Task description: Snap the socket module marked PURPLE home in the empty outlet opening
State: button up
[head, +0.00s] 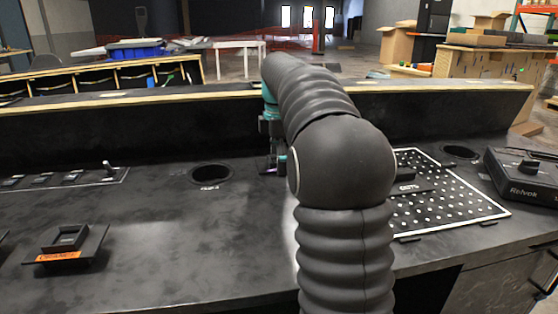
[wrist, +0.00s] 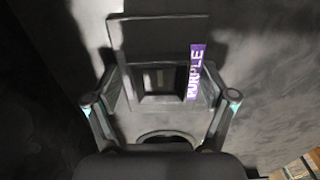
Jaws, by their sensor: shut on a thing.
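The socket module marked PURPLE (wrist: 195,72) shows in the wrist view as a dark plate with a square socket block. Its purple label with white letters runs along the right side. My gripper (wrist: 160,84) is shut on the module, one finger at each side of the block. Whether the module touches the surface below is unclear. I cannot make out the empty outlet opening in either view.
An orange-labelled module (head: 68,246) sits on the console's (head: 170,235) left front. A switch strip (head: 65,180) and a round hole (head: 211,174) lie behind it. A white-dotted panel (head: 450,205) and a Relvok box (head: 525,175) are at right. A raised ledge (head: 170,133) runs along the back.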

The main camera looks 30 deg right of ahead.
jog(key=shift+f, duration=0.15)
jog(key=o, duration=1.1)
notch_tip(320, 180, up, 12)
dwell(0.6)
